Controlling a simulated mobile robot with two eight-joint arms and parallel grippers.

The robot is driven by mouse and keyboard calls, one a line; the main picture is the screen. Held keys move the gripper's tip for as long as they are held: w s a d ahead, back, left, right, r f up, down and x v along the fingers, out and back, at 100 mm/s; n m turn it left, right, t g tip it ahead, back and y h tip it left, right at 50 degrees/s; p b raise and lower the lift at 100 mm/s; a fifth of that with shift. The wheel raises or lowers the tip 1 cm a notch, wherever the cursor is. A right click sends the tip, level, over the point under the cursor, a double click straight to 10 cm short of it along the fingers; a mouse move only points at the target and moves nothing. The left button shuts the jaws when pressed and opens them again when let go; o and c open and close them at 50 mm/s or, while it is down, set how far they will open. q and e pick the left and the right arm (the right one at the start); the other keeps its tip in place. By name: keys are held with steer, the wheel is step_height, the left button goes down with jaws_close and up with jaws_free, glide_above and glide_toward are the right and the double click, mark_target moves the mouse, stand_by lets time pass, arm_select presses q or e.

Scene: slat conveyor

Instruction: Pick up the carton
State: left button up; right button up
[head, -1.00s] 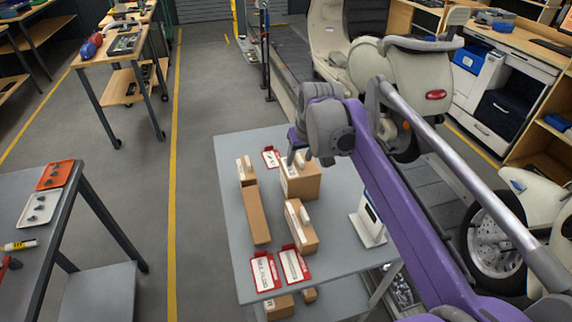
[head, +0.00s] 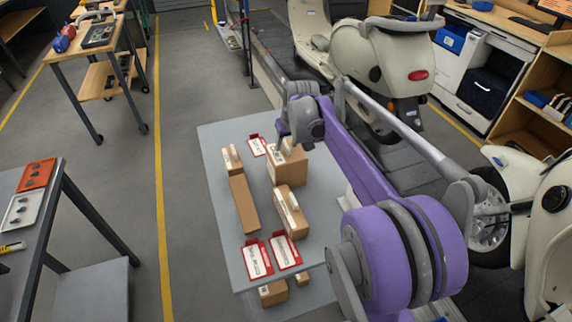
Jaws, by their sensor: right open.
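Several brown cartons stand on the grey table. The back right carton (head: 288,168) is partly hidden by my right gripper (head: 283,149), which is at its upper back edge; I cannot tell whether they touch. A long carton (head: 243,205) lies to the left, with a small carton (head: 231,160) behind it. Another carton (head: 291,214) with a white label stands in front of the back right one. My right gripper is open, with its fingers small and partly hidden by its wrist. My left gripper is not in view.
Red-edged label cards lie on the grey table (head: 222,239) at front (head: 257,259) and back (head: 257,146). More cartons (head: 273,293) sit below its front edge. A cream scooter (head: 400,55) stands behind my arm.

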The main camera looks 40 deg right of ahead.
steer(key=shift+w+f, duration=0.1)
steer(key=shift+f, duration=0.1)
jaws_close()
stand_by(1.3)
